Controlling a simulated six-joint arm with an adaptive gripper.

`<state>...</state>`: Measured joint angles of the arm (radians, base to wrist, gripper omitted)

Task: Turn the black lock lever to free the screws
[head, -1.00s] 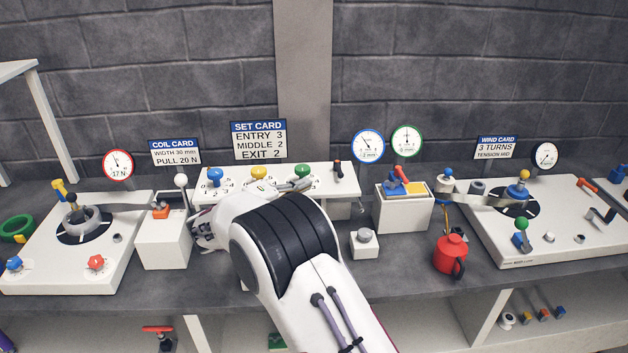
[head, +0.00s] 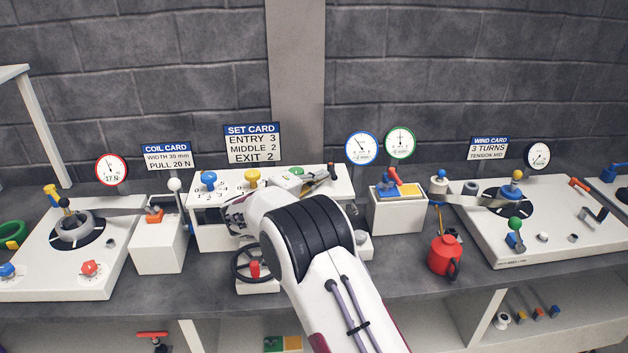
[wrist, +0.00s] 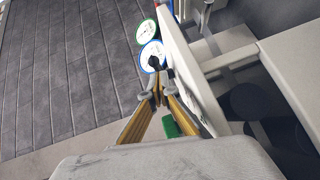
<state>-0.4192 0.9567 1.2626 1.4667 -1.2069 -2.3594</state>
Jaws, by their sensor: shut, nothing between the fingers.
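The black lock lever (head: 331,171) stands upright at the right end of the white block (head: 344,187) with the coloured screws. In the wrist view a small black knob (wrist: 154,62), apparently this lever, shows just beyond the fingertips. My gripper (head: 316,177) is shut and empty, its tips close to the lever; I cannot tell whether they touch. The blue screw (head: 208,178) and yellow screw (head: 252,176) stand on the block. The green screw (head: 296,171) is partly hidden behind my gripper; it also shows in the wrist view (wrist: 171,127).
A white box with a red handle (head: 394,176) stands right of the block. A black handwheel (head: 255,265) is below the block. The blue-rimmed (head: 361,147) and green-rimmed gauges (head: 400,143) stand behind.

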